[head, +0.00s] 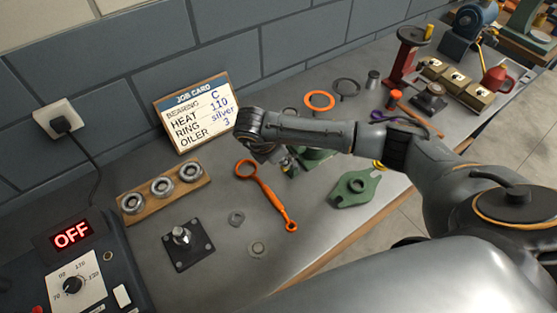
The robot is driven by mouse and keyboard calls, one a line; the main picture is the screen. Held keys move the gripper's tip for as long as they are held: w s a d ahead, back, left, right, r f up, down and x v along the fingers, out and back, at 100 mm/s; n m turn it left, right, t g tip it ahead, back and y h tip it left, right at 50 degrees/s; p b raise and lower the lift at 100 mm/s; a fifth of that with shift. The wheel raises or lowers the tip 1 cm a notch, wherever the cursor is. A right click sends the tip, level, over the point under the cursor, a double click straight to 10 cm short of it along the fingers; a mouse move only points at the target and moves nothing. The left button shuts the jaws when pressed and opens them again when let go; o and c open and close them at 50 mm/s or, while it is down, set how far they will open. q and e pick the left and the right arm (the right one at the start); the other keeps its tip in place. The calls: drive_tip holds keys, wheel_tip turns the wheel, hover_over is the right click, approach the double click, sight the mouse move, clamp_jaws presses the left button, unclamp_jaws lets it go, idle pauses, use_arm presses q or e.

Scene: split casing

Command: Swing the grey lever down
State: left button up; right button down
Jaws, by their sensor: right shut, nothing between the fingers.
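I cannot clearly pick out a grey lever; it may be hidden behind my right arm. A green part (313,159) shows partly under that arm. A second green piece, a flanged casing part with a round hole (355,187), lies on the bench to its right. My right gripper (287,163) hangs below the wrist beside the half-hidden green part. It is shut and empty, mostly covered by my own arm; whether it touches the green part cannot be told. My left gripper is out of view.
An orange ring-ended tool (266,195) lies below the gripper. Left are a bearing board (126,203), a black plate with a post (187,246) and a control box reading OFF (75,238). A job card (194,111) leans behind. A red stand (404,58) is farther right.

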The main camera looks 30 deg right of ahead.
drive_tip(key=shift+d, duration=0.1)
idle(0.3)
drive_tip(key=shift+d+r+y, duration=0.1)
drive_tip(key=shift+y, duration=0.6)
drive_tip(key=shift+d+y+b, duration=0.15)
drive_tip(key=shift+y+b, duration=0.2)
drive_tip(key=shift+y, duration=0.15)
